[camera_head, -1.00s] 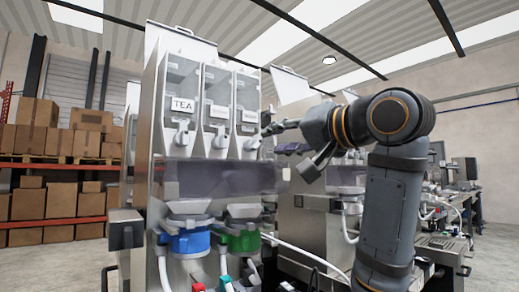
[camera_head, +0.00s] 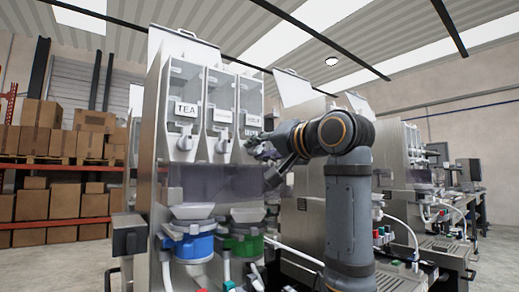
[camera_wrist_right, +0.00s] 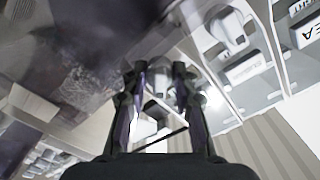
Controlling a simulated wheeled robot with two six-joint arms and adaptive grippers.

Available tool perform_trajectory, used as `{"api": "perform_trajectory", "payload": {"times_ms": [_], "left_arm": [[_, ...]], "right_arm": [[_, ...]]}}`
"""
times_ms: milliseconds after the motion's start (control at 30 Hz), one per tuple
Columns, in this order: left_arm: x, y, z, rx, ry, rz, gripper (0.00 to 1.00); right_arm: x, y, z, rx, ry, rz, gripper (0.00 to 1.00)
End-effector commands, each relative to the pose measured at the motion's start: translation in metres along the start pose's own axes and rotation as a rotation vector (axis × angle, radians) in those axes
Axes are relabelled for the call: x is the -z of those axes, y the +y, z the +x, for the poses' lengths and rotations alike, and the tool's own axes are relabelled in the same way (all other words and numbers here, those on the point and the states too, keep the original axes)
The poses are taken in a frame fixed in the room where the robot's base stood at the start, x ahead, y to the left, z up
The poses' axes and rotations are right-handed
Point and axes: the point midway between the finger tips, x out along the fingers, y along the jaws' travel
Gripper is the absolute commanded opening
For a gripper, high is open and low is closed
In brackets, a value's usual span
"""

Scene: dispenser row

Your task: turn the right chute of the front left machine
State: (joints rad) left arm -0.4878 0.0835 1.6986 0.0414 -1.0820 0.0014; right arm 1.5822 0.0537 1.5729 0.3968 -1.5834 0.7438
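The front left machine (camera_head: 151,140) is a tall grey dispenser with three clear canisters side by side. The left one carries a TEA label (camera_head: 186,108). White chutes sit below the labels: the left chute (camera_head: 185,141), the middle chute (camera_head: 224,144), and the right chute, mostly hidden behind my right gripper (camera_head: 258,147) in the head view. In the right wrist view my right gripper (camera_wrist_right: 160,75) has its two fingers apart, with a pale chute-like part (camera_wrist_right: 158,82) showing in the gap. I cannot tell whether they touch it. My left gripper is not in view.
Blue (camera_head: 193,247) and green (camera_head: 244,246) parts with white cups sit below the chutes. A smoky clear panel (camera_head: 215,183) lies between. More machines (camera_head: 410,155) stand to the right. Shelves with boxes (camera_head: 50,205) are at the far left.

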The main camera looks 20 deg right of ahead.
Motion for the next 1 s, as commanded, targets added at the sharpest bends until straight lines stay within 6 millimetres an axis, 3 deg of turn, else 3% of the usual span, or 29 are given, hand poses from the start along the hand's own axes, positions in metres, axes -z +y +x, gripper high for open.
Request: {"api": "perform_trajectory", "payload": {"times_ms": [367,1000], "left_arm": [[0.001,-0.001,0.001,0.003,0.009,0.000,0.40],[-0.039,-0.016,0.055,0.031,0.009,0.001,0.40]], "right_arm": [[0.001,-0.001,0.000,0.000,0.000,-0.064,0.00],[0.001,-0.001,0.000,0.000,0.000,-0.547,0.00]]}}
